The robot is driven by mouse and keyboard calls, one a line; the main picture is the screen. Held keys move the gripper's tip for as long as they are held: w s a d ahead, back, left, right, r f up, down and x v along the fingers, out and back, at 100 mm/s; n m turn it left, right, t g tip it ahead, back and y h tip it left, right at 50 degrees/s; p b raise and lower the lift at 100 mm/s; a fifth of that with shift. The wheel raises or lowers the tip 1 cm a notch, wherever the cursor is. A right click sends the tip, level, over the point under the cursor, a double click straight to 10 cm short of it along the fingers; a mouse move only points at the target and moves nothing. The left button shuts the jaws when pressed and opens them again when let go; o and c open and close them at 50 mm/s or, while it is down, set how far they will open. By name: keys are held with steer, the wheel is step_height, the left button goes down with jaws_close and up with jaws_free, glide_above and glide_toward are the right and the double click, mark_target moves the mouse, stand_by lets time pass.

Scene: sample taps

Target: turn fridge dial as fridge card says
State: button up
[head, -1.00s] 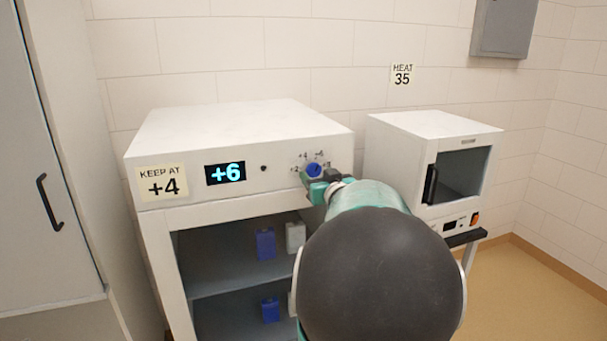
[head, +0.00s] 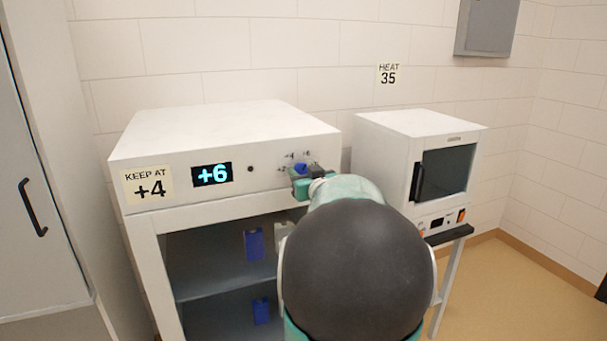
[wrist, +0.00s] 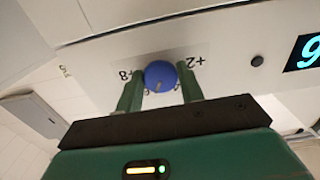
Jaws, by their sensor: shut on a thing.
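The fridge card (head: 149,186) reads "KEEP AT +4" on the left of the fridge's front panel. The lit display (head: 212,174) beside it shows +6. The blue fridge dial (head: 301,168) sits at the right of the panel, partly hidden by my gripper (head: 304,178). In the wrist view, turned nearly upside down, my gripper (wrist: 160,76) has one green finger on each side of the blue dial (wrist: 159,75) and is shut on it. Marks +8 and +2 show beside the dial; a pale pointer line is on its face.
The open-fronted fridge (head: 225,125) holds blue boxes (head: 254,245) on its shelves. A small oven (head: 420,160) stands close on the right, under a "HEAT 35" card (head: 388,75). A tall grey cabinet (head: 35,130) is at left.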

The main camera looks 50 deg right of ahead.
steer(key=n, duration=0.5)
steer(key=shift+n, duration=0.3)
steer(key=n, duration=0.6)
stand_by(0.4)
steer(key=o, duration=1)
steer(key=shift+s, duration=0.15)
steer(key=v, duration=1.3)
steer(key=shift+s+a, duration=0.15)
steer(key=shift+s, duration=0.1)
